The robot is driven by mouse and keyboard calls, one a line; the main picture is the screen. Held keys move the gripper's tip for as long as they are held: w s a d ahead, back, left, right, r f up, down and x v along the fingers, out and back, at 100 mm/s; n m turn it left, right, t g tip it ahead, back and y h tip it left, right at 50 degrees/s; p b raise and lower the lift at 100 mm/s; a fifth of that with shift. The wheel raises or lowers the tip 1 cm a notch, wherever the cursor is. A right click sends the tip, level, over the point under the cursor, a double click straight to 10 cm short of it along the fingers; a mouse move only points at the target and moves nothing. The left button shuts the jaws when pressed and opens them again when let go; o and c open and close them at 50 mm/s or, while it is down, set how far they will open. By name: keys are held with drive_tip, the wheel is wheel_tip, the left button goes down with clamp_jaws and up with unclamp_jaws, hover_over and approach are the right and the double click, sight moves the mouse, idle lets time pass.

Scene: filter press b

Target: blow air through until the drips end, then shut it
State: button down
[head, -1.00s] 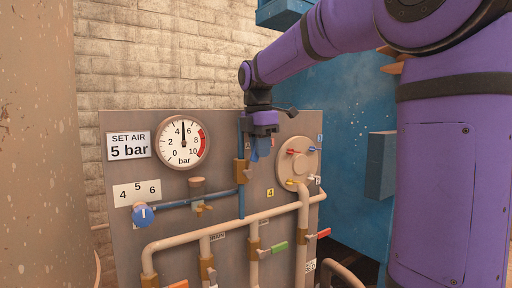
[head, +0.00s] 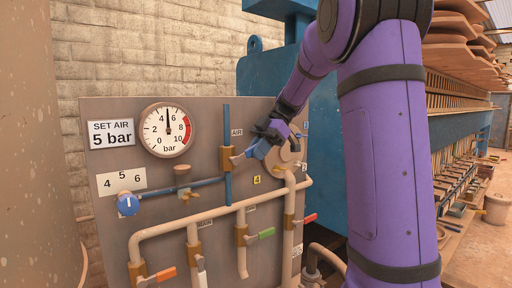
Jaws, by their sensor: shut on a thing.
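The air valve (head: 227,158) sits on a vertical blue pipe beside an AIR label, on the grey panel (head: 110,240). Its lever, with a blue grip (head: 259,149), points right and slightly up, across the pipe. My gripper (head: 266,141) is shut on this grip and partly hides it. The pressure gauge (head: 166,130) reads about 5 bar. The blue regulator knob (head: 128,204) is under the 4-5-6 scale. The drain outlet under the green-handled valve (head: 242,235) shows no drip I can make out.
A round plate with small coloured levers (head: 282,155) is partly behind my gripper. The filter press (head: 458,150) stands at right.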

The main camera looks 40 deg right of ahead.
drive_tip(key=shift+d+f+y, duration=0.1)
drive_tip(key=shift+f+y, duration=0.15)
drive_tip(key=shift+y, duration=0.15)
drive_tip(key=c, duration=1.2)
unclamp_jaws()
drive_tip(key=shift+f, duration=0.1)
drive_tip(key=shift+o, duration=0.2)
drive_tip(key=v, duration=1)
drive_tip(key=shift+d, duration=0.35)
